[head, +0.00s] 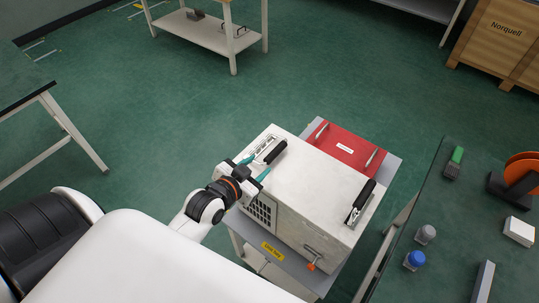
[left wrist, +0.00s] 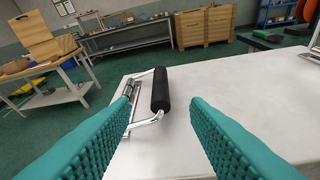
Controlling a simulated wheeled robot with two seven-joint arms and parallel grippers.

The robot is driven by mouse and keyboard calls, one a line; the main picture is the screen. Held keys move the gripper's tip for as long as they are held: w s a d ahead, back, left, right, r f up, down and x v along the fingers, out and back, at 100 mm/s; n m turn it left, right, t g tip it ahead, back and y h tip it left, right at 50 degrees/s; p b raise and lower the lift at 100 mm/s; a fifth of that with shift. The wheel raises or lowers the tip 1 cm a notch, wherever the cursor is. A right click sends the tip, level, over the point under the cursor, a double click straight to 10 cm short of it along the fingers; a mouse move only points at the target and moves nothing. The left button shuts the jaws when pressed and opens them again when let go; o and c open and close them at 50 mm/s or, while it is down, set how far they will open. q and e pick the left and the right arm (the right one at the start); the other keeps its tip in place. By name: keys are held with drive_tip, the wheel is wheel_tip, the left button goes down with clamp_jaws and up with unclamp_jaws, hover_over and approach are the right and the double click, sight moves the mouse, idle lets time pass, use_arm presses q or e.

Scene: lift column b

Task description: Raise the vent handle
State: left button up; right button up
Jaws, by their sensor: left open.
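A white box-shaped machine (head: 315,190) has two black-gripped handles on top. My left gripper (head: 255,167) has teal fingers and is open just short of this handle. The grip shows between and beyond the fingertips; I see no contact. The second handle (head: 362,197) is at the right end of the top. A vent grille (head: 262,211) is in the side face.
A red panel (head: 346,147) with two bar handles is behind the machine. An orange-knobbed latch (head: 311,264) is on the front. The grey stand (head: 392,162) carries the machine. A dark green table (head: 450,220) at right holds small items.

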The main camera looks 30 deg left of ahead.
sight(269, 158)
use_arm(q)
drive_tip(key=x, duration=0.7)
clamp_jaws()
